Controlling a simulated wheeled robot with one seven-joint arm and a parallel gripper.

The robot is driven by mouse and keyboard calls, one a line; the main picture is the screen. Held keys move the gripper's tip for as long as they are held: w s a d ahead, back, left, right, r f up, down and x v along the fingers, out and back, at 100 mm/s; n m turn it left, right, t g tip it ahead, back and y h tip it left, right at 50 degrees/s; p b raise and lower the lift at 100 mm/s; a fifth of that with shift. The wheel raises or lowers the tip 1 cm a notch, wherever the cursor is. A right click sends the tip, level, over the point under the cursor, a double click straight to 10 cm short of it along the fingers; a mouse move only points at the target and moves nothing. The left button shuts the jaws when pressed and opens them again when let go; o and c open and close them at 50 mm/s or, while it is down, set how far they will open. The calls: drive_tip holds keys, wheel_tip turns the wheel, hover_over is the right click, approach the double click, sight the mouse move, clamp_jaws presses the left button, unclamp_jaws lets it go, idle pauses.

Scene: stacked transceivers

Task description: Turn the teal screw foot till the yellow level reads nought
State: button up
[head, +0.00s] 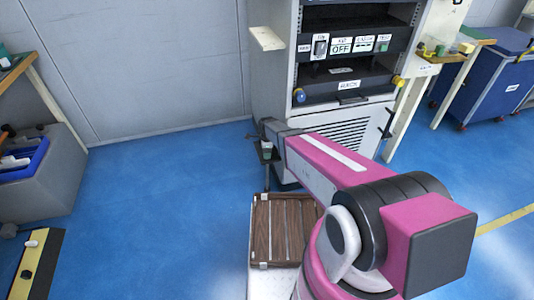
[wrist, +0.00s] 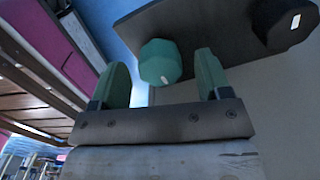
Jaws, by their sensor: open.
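The teal screw foot (wrist: 160,62) is a faceted knob with a small white mark. In the wrist view it sits in front of a dark plate (wrist: 195,28). My gripper (wrist: 162,66) is open, with one green-padded finger to each side of the foot. Gaps show between the foot and both fingers, and I cannot tell how deep it lies between them. In the head view my pink arm reaches to the cabinet's lower left, by a small dark stand (head: 267,157) with a pale green piece on it. I cannot make out a yellow level for certain.
A black knob (wrist: 287,22) with a white mark is to the right of the foot. A slatted wooden rack (head: 282,232) stands below my arm. The grey equipment cabinet (head: 350,128) is behind it. Open blue floor (head: 165,215) lies to the left.

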drive_tip(key=shift+f, duration=0.6)
drive_tip(key=c, duration=0.9)
drive_tip(key=shift+c, duration=0.2)
drive_tip(key=n, duration=0.5)
drive_tip(key=shift+n, duration=0.4)
drive_tip(key=n, duration=0.6)
drive_tip(key=shift+s, duration=0.1)
drive_tip(key=n, duration=0.6)
drive_tip(key=shift+d+n, duration=0.1)
drive_tip(key=shift+n, duration=0.2)
drive_tip(key=n, duration=0.5)
